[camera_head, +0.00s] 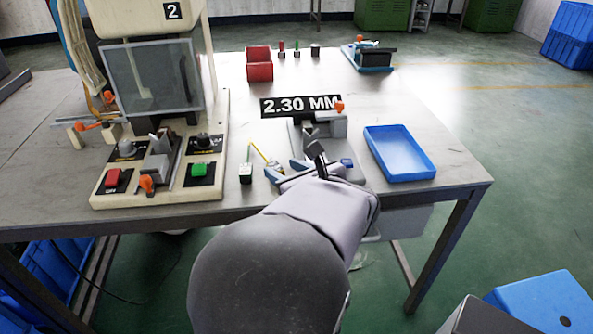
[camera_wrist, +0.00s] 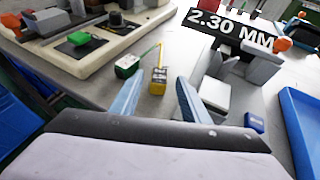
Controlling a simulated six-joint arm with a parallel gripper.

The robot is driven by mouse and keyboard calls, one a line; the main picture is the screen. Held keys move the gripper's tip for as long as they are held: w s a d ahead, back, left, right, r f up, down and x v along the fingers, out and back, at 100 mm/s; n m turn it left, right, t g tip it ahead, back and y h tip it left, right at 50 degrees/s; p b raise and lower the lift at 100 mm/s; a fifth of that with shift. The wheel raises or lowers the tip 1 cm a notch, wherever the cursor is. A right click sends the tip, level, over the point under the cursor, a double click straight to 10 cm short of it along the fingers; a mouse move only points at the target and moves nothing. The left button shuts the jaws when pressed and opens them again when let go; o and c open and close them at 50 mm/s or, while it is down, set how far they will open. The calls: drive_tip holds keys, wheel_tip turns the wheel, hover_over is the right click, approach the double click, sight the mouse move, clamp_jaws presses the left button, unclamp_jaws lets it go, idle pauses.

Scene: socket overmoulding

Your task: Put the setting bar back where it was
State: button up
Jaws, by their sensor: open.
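My gripper (camera_head: 281,169) is low over the front of the table, its two blue fingers spread apart. In the wrist view nothing shows clamped between the fingers (camera_wrist: 160,82). Just beyond the fingertips stands a small yellow-and-dark block (camera_wrist: 158,79) with a thin yellow strip rising from it. A green block with a white label (camera_wrist: 127,66) stands left of it. In the head view the green block (camera_head: 245,173) shows as a dark-based upright piece. I cannot tell which piece is the setting bar. A grey fixture with an orange knob (camera_head: 330,126) stands right of the fingers.
A blue tray (camera_head: 399,153) lies to the right. The press base with red and green buttons (camera_head: 160,189) is at left. A "2.30 MM" sign (camera_head: 300,106) stands behind. A red bin (camera_head: 259,65) and small pegs stand at the back.

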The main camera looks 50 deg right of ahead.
drive_tip(key=shift+p+v, duration=0.55)
drive_tip(key=shift+v, duration=2.4)
